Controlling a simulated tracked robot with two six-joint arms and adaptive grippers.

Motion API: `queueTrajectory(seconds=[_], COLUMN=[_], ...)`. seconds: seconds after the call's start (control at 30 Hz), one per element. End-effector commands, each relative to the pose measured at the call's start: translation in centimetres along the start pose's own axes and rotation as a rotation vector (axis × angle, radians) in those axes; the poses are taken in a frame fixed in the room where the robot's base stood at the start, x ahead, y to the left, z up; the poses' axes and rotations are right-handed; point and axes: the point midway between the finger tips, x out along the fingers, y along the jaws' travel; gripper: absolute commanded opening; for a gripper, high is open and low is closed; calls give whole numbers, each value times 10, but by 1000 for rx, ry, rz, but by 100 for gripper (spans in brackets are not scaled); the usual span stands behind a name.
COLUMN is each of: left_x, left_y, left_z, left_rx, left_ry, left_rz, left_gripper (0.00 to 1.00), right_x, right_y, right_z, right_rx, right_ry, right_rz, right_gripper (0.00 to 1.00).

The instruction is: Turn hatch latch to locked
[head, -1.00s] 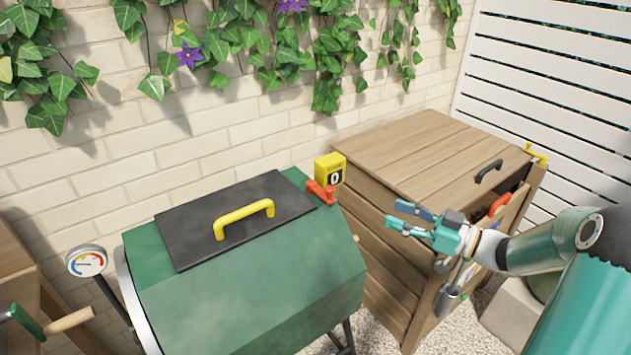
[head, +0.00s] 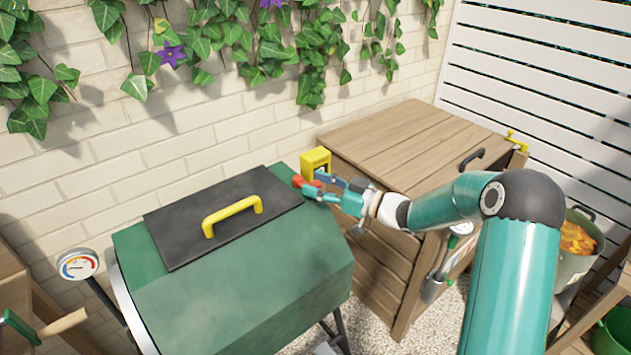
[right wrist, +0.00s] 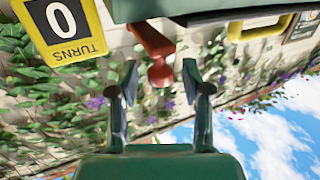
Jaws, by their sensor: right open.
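The red latch (head: 301,181) sits at the right end of the green drum's top, beside the black hatch (head: 180,234) with its yellow handle (head: 231,215). In the right wrist view the latch (right wrist: 153,42) hangs down with its end between the finger lines. My right gripper (head: 322,187) is open at the latch, its fingers partly hiding it. In the wrist view one fingertip (right wrist: 158,82) stands on each side of the latch's lower end, with gaps showing. I cannot tell the latch's locked or unlocked marking. My left gripper is out of view.
A yellow counter box (head: 315,162) stands just behind the latch; in the wrist view it reads 0 TURNS (right wrist: 62,32). The green drum (head: 250,285) fills the front. A wooden bin (head: 410,150) stands to the right, a brick wall behind, and a dial gauge (head: 78,265) at the left.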

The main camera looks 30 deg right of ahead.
Motion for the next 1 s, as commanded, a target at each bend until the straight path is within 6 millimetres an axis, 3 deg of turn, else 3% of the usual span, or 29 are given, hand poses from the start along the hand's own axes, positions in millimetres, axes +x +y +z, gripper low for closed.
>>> queueTrajectory(seconds=[0.4,0.7,1.0], left_x=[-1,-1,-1], left_y=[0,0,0], left_z=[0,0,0], left_rx=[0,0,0], left_ry=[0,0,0], left_rz=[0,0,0], left_gripper=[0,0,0], right_x=[8,8,8], right_y=[0,0,0], right_z=[0,0,0], right_rx=[0,0,0], right_ry=[0,0,0], right_rz=[-1,-1,0], right_gripper=[48,0,0])
